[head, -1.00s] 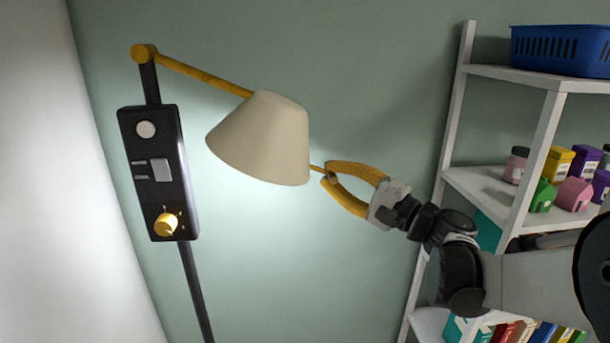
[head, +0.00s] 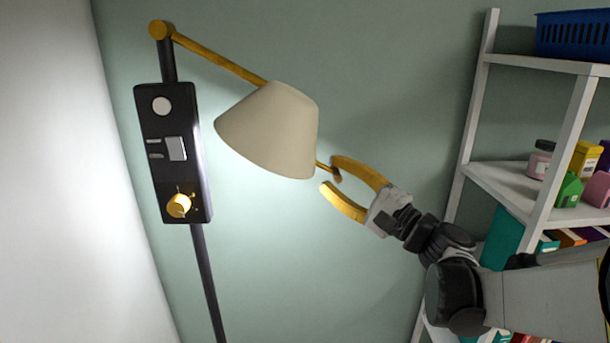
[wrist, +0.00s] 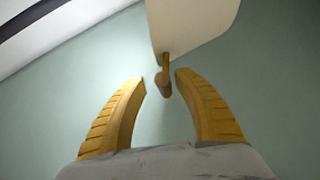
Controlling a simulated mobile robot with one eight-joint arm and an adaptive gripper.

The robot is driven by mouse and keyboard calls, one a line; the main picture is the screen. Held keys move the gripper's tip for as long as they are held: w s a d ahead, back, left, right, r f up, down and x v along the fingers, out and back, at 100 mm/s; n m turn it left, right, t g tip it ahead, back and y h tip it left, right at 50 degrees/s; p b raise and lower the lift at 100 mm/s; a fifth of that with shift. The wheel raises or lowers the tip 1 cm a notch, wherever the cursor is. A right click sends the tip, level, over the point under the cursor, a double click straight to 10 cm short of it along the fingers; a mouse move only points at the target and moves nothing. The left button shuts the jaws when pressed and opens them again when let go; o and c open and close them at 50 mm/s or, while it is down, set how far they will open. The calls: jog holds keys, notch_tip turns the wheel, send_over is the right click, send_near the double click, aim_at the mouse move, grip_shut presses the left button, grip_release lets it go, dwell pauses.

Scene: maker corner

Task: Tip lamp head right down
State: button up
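The lamp head (head: 270,130) is a cream cone shade at the end of a yellow arm (head: 215,57), tilted with its wide mouth facing down and left. A short handle with a brown knob (head: 335,176) sticks out from its lower right rim. My gripper (head: 327,172) is open at the handle. In the wrist view my yellow fingers (wrist: 160,82) stand apart, with the knob (wrist: 163,86) between their tips and clear of both. The shade's edge (wrist: 200,20) shows above it.
A black control box (head: 172,150) with a white button, a switch and a yellow knob sits on the lamp's post. White shelves (head: 510,185) with small boxes and a blue basket (head: 572,35) stand at the right. The wall between is bare.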

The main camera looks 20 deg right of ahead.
jog(key=v, duration=1.2)
